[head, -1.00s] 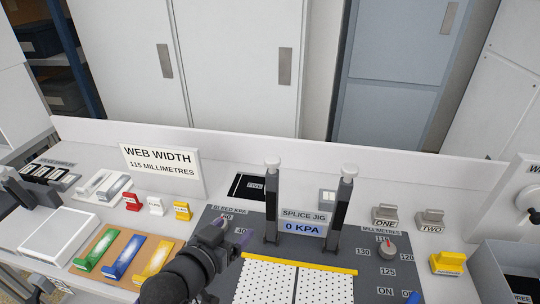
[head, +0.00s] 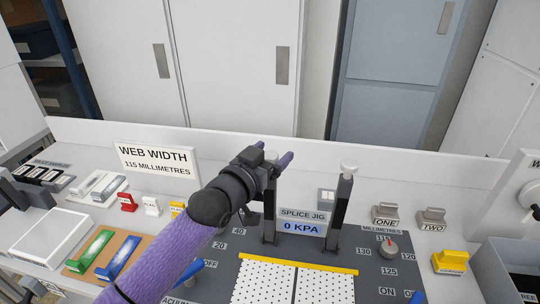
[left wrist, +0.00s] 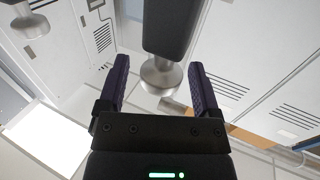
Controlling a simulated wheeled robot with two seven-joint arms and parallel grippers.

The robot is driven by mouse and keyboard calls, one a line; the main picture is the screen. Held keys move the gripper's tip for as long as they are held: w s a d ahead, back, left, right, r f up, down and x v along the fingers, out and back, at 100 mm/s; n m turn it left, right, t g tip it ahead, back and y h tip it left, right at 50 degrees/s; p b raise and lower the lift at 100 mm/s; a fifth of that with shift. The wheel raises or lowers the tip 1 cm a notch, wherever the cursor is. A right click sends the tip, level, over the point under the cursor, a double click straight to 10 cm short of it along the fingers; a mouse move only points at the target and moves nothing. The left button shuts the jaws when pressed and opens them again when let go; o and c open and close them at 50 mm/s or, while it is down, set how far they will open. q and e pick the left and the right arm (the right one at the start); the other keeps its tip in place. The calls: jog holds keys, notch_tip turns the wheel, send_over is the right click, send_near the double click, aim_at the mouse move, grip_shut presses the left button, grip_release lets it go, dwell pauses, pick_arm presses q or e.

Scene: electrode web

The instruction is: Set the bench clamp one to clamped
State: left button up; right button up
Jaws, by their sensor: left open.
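Two dark upright levers with pale metal knobs stand behind the splice jig, a left lever (head: 270,222) and a right lever (head: 342,207). No label on either lever is readable, so I cannot tell which is clamp one. My left gripper (head: 273,153) is open at the top of the left lever and hides its knob in the head view. In the left wrist view, a dark lever with a round metal knob (left wrist: 161,78) lies between the spread fingers, apart from both. Another metal knob (left wrist: 31,25) shows at upper left. My right gripper is not in view.
The splice jig sign (head: 302,221) reads 0 KPA, with a white perforated plate (head: 265,280) in front. Grey blocks labelled ONE (head: 385,214) and TWO (head: 431,217) stand right. A grey knob (head: 389,249) and yellow block (head: 449,262) are nearby. The web width sign (head: 155,160) stands left.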

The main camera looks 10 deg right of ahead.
pick_arm(q)
jog(key=shift+c, duration=0.3)
grip_shut()
